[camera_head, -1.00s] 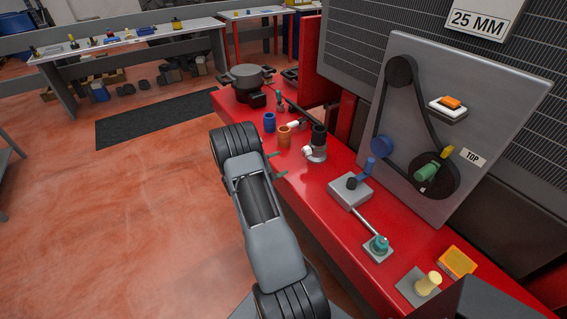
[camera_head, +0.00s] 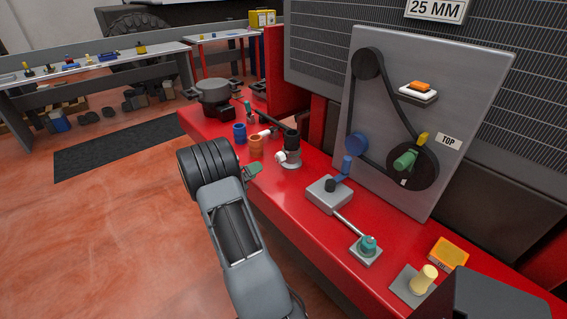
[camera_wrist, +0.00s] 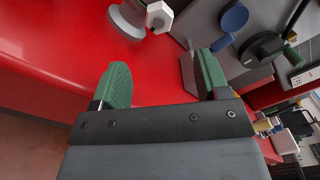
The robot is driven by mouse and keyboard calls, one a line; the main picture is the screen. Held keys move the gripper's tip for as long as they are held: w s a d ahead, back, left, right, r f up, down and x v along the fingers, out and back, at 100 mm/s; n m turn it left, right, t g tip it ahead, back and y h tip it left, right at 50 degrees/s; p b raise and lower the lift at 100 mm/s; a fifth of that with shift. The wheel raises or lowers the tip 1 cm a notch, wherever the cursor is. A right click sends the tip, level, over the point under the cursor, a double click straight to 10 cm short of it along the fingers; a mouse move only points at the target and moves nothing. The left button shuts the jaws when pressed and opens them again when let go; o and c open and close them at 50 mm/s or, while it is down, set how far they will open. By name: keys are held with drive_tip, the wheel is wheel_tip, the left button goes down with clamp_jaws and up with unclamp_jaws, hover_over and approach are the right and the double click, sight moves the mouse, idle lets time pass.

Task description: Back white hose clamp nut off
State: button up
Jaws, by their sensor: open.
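The white hose clamp nut (camera_head: 280,157) is on the left side of an upright grey hose fitting with a black top (camera_head: 292,145), on the red bench. In the wrist view the white hexagonal nut (camera_wrist: 159,16) shows at the top, beyond the fingertips, beside a grey round base (camera_wrist: 128,18). My gripper (camera_head: 251,173) is at the bench's front edge, left of and nearer than the nut, apart from it. In the wrist view my gripper (camera_wrist: 163,78) is open, its two green fingers wide apart with nothing between them.
Blue (camera_head: 239,133) and orange (camera_head: 256,145) cups stand behind my gripper, with a dark pot (camera_head: 214,95) farther back. A grey lever box (camera_head: 328,196) stands right of the fitting. A belt panel (camera_head: 420,110) rises behind. Bare red bench lies between.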

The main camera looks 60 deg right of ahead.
sight(278, 159)
drive_tip(key=s+d+m, duration=0.1)
drive_tip(key=d+m, duration=0.3)
drive_tip(key=m, duration=0.2)
drive_tip(key=s+d+m+p, duration=0.1)
drive_tip(key=s+d+m, duration=0.1)
drive_tip(key=d+m, duration=0.2)
drive_tip(key=s+d+m+p, duration=0.1)
drive_tip(key=d+m, duration=0.4)
drive_tip(key=m, duration=0.4)
drive_tip(key=shift+s+r+m, duration=0.1)
drive_tip(key=shift+s+m, duration=0.2)
drive_tip(key=shift+s, duration=0.05)
drive_tip(key=shift+c, duration=0.3)
drive_tip(key=c, duration=0.9)
drive_tip(key=shift+n+b, duration=0.35)
drive_tip(key=shift+n, duration=2.05)
